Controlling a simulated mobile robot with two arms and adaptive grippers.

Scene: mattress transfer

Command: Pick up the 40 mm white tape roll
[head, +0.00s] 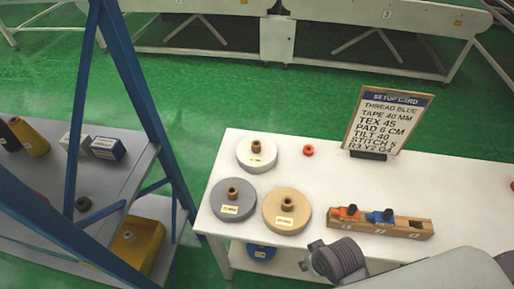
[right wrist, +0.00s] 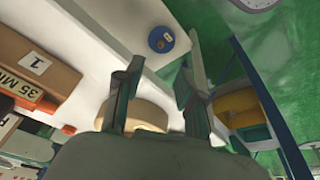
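A white tape roll (head: 257,153) with a brown core and a small label lies flat at the table's back left in the head view; I cannot read its label. A grey roll (head: 232,200) and a tan roll (head: 287,211) lie in front of it. My right arm comes in from the lower right, short of the rolls. In the right wrist view my right gripper (right wrist: 162,68) is open, with nothing between its fingers. A tan round thing (right wrist: 132,112) shows behind the fingers, partly hidden by them. My left gripper is not in view.
A setup card (head: 387,120) reading "TAPE 40 MM" stands at the table's back. A wooden holder (head: 390,227) with orange and blue pieces and a small orange ring (head: 308,150) are on the white table (head: 460,180). A blue-framed shelf (head: 130,75) stands left. A blue roll (head: 262,253) sits below the tabletop.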

